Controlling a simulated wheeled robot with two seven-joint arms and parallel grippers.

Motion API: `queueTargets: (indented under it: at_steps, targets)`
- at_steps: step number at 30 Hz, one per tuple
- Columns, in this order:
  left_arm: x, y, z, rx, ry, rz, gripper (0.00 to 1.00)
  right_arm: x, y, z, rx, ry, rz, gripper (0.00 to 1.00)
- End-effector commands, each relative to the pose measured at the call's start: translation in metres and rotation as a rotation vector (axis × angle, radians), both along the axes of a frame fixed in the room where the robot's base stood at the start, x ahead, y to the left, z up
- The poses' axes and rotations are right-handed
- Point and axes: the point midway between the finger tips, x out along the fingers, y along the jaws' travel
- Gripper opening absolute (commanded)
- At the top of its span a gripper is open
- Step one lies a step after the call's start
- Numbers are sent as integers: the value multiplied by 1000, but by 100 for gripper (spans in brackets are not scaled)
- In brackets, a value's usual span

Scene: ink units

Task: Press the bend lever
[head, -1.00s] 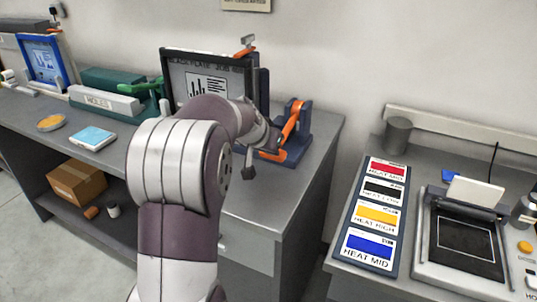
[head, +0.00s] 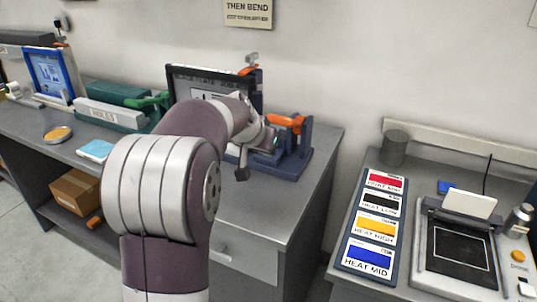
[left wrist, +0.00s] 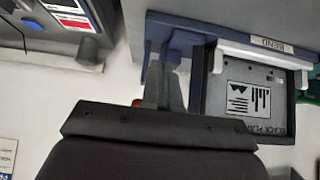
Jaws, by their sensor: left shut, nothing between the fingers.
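The bend lever (head: 285,122) is an orange handle on a dark blue bracket at the right end of the bending unit (head: 290,160). It lies nearly level. In the left wrist view, the unit's front with a BEND label (left wrist: 272,43) shows at the top right, and a speck of orange shows just above my dark gripper body. My left gripper (head: 268,141) is shut and empty, just below and left of the handle. My own wrist partly hides its fingers, so I cannot tell whether they touch the lever. My right gripper is not in view.
A black-framed panel (head: 190,82) stands behind my arm. A green and grey HOLES unit (head: 108,113) is farther left. A separate bench at right holds a card strip (head: 352,248) and a heater (head: 460,250). The grey bench front (head: 262,208) is clear.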

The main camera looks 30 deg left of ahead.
Motion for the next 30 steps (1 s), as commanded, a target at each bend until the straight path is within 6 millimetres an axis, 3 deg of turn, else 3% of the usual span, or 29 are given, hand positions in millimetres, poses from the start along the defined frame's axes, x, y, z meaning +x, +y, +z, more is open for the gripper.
queueTargets:
  at_steps: [4, 10, 30]
  targets:
    - [-22, -2, 21, 1, -4, 2, 0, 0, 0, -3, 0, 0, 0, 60]
    - [-40, -4, 38, 1, -4, 2, 0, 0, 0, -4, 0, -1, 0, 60]
    - [-42, -2, 43, -23, -14, 40, 0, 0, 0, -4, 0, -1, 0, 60]
